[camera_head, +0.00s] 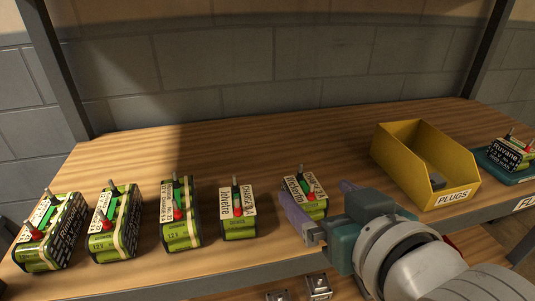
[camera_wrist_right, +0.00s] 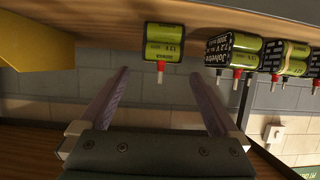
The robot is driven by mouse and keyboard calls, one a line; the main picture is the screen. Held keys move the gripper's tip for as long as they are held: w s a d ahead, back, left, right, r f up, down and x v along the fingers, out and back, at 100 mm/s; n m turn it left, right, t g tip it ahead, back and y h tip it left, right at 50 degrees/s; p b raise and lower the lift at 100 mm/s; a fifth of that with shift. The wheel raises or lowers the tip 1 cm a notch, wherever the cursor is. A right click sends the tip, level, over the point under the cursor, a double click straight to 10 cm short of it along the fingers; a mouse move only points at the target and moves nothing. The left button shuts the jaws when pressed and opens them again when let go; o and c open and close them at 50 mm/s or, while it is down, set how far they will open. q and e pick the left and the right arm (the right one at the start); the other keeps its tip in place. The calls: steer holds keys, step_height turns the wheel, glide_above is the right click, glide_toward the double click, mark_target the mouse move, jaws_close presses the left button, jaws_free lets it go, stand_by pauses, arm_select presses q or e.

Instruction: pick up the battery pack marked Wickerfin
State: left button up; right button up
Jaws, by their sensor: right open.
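The Wickerfin battery pack (camera_head: 313,207) is green with a white label, a red terminal and a grey one on top. It stands on the wooden shelf, right of the other packs in the row. My right gripper (camera_head: 315,190) is open and empty, its purple fingers close to the pack, one partly covering its lower left side. In the right wrist view the picture is upside down; the pack (camera_wrist_right: 164,42) appears ahead of the right gripper (camera_wrist_right: 158,74), beyond its spread fingertips and roughly centred between them. My left gripper is not in view.
A yellow PLUGS bin (camera_head: 458,196) is to the right, and the Ruvane pack (camera_head: 510,154) sits on a teal base (camera_head: 524,177) at far right. The shelf (camera_head: 275,150) behind the row is clear.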

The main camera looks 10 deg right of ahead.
mark_target(313, 194)
steer(key=x, duration=0.2)
steer(key=b+x, duration=0.1)
steer(key=x, duration=0.2)
steer(key=shift+s+f, duration=0.15)
steer(key=shift+f, duration=0.2)
steer(key=shift+w+f, duration=0.15)
steer(key=shift+w, duration=0.25)
jaws_close()
